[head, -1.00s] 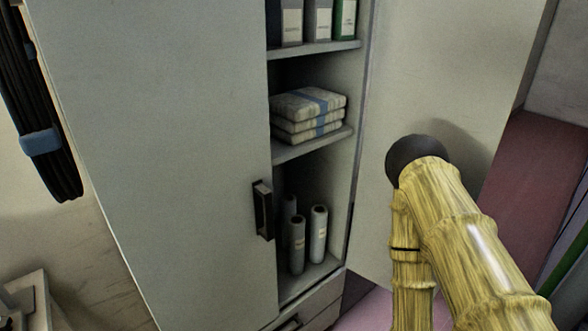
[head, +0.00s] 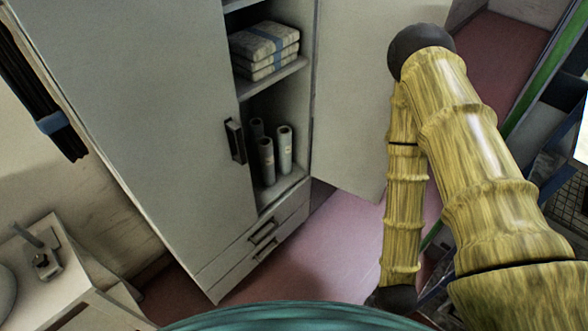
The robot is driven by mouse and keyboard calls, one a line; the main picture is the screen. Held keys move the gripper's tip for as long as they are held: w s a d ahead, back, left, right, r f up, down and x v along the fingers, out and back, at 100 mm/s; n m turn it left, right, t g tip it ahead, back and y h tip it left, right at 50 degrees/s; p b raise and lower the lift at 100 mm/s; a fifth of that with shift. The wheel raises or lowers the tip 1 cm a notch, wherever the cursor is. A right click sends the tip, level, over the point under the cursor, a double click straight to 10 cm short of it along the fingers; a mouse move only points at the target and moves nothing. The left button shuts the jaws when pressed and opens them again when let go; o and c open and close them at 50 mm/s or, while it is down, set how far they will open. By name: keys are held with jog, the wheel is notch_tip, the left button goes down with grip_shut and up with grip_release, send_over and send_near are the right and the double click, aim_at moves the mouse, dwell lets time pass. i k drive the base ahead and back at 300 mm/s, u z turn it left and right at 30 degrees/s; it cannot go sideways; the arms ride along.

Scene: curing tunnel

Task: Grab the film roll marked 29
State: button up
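My yellow arm is folded at the right, in front of the open cabinet door. My gripper is not visible in the head view.
The cabinet's left door (head: 130,110) is shut, with a dark handle (head: 235,141). Its right door (head: 350,95) stands open. Folded bundles (head: 264,50) lie on the shelf above. Two drawers (head: 262,238) sit below. A white table (head: 60,290) is at lower left. Pink floor (head: 335,245) is clear before the cabinet.

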aim_at(267, 163)
jog(key=z, duration=0.4)
jog(key=k, duration=1)
jog(key=z, duration=0.8)
jog(key=i, duration=0.9)
jog(key=u, duration=0.85)
jog(key=i, duration=0.85)
jog(key=u, duration=0.85)
